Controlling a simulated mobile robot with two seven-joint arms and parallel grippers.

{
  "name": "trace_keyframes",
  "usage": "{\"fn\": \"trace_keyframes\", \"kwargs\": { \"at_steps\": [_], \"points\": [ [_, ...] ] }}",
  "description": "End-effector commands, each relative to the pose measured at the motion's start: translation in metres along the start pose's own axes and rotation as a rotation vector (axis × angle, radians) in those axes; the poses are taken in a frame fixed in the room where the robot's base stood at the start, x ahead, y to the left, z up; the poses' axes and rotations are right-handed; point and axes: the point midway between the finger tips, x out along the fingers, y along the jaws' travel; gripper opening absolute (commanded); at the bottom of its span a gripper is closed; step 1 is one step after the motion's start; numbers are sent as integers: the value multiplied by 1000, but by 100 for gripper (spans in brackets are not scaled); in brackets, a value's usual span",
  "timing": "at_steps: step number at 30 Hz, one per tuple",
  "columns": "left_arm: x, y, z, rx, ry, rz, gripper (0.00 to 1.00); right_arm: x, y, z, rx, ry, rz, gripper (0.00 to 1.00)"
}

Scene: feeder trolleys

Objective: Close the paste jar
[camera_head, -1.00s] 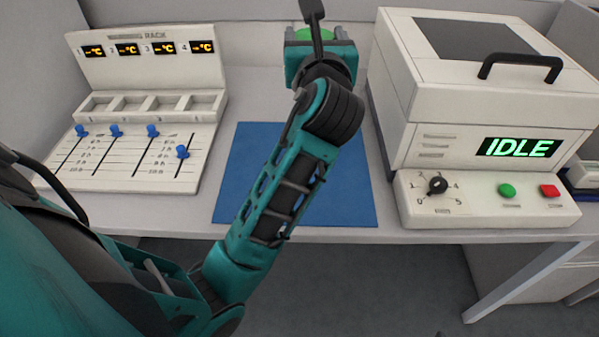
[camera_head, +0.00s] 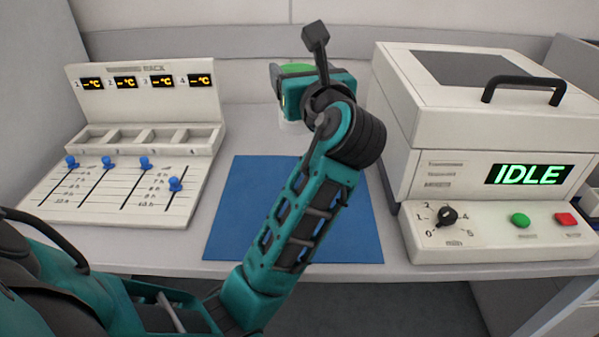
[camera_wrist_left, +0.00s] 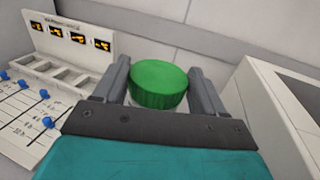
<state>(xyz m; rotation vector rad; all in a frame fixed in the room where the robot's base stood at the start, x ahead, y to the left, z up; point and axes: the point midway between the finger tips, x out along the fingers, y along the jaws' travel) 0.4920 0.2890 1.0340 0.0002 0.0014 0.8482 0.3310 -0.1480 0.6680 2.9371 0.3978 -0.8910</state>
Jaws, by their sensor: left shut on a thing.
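My left gripper (camera_head: 282,88) is at the back of the bench, beyond the blue mat, with its arm reaching over the mat. It is shut on a round green lid (camera_head: 297,69). In the left wrist view the green lid (camera_wrist_left: 159,84) sits between the two grey fingers (camera_wrist_left: 160,92). A pale shape, perhaps the jar (camera_head: 291,110), shows just below the gripper in the head view. The gripper hides most of it, so I cannot tell whether the lid is seated on it. My right gripper is out of view.
A white rack (camera_head: 150,108) with blue sliders stands at the left. A white machine (camera_head: 450,125) reading IDLE, with a knob and green and red buttons, stands close at the right. The blue mat (camera_head: 240,200) is bare apart from my arm over it. A wall closes the back.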

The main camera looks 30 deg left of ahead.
Motion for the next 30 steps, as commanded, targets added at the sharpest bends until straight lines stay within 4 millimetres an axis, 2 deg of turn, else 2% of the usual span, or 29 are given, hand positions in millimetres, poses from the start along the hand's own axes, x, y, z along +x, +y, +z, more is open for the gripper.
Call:
{"fn": "trace_keyframes", "kwargs": {
  "at_steps": [1,3,6,10,15,25,30],
  "points": [
    [0,0,-22,6,-2,0,0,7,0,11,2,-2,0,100],
    [0,0,-40,4,-2,0,0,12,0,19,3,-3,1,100],
    [0,0,-66,5,-2,-1,0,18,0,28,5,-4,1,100],
    [0,0,-90,2,-3,0,0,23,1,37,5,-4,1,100],
    [0,0,-103,0,-4,0,0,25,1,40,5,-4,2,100],
    [0,0,-104,0,-4,0,0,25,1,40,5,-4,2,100],
    [0,0,-133,3,-3,0,0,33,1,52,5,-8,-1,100]
  ]
}}
